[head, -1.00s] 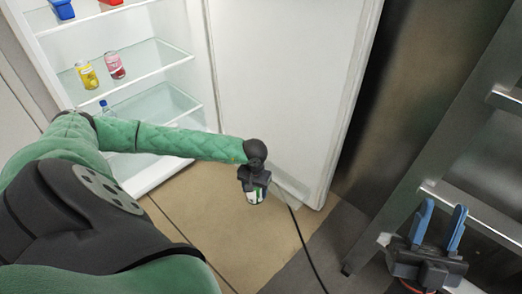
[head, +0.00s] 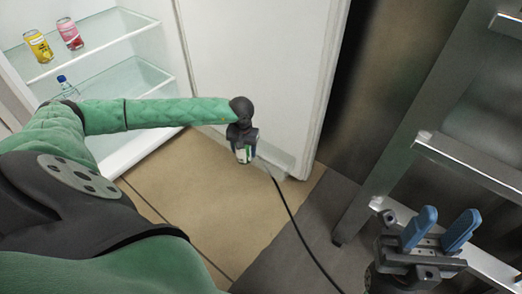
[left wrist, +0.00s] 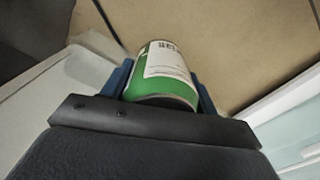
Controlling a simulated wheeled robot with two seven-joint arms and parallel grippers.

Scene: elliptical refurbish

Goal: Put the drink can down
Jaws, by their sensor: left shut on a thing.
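The drink can is green with a white label and fills the middle of the left wrist view (left wrist: 168,75). In the head view the can (head: 243,155) shows small at the end of my left arm. My left gripper (head: 242,148) is shut on it, with a blue finger on each side of the can in the wrist view. The can is held in the air in front of the open fridge door, above the floor. My right gripper (head: 440,230) is open and empty at the lower right, its two blue fingers apart.
An open fridge has glass shelves (head: 105,45) holding a yellow can (head: 38,46), a pink can (head: 69,33) and a bottle (head: 66,86). Its white door (head: 255,70) stands open behind my left gripper. A metal rack (head: 425,120) stands at right. A black cable (head: 297,235) crosses the floor.

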